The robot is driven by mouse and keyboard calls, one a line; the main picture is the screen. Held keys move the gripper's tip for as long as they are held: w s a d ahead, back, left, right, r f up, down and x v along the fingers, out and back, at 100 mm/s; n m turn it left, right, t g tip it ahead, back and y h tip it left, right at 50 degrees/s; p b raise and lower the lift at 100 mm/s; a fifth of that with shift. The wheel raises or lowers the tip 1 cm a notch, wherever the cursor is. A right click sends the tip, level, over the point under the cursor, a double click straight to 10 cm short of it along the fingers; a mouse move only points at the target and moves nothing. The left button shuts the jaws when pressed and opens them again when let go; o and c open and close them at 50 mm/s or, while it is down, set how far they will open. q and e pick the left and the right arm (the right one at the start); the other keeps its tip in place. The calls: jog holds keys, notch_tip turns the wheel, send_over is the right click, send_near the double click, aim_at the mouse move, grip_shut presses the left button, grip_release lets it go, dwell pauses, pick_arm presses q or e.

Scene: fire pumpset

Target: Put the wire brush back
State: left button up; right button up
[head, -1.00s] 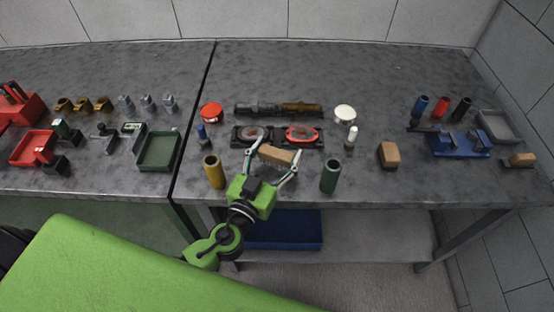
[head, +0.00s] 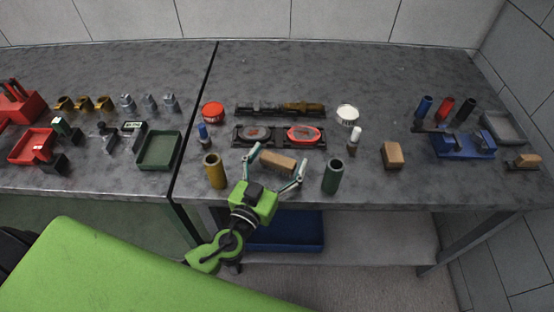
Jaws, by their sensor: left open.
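A tan wooden block (head: 278,162), which I take to be the wire brush, lies at the front middle of the right bench. It is just in front of the two round dial-like parts; its bristles cannot be made out. My left gripper (head: 280,158) is open, with one finger at each end of the block and a small gap at the right end. The block appears to rest on the bench top. My right gripper is not in view.
A yellow cylinder (head: 215,171) and a green cylinder (head: 333,176) stand left and right of my gripper. A black holder (head: 244,145) with a red-ringed part (head: 303,135) is just behind. Another wooden block (head: 392,155) sits to the right, with bare bench around it.

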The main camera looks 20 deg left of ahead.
pick_arm(q)
jog(key=shift+r, duration=0.15)
jog(key=shift+s+f, duration=0.2)
jog(key=shift+s, duration=0.05)
jog(key=s+a+b, duration=0.1)
jog(key=s+b, duration=0.4)
jog(key=s, duration=0.6)
jog(key=shift+s+a+r+b, duration=0.15)
jog(key=shift+s+r+b, duration=0.05)
jog(key=shift+r+b, duration=0.1)
jog(key=shift+f, duration=0.1)
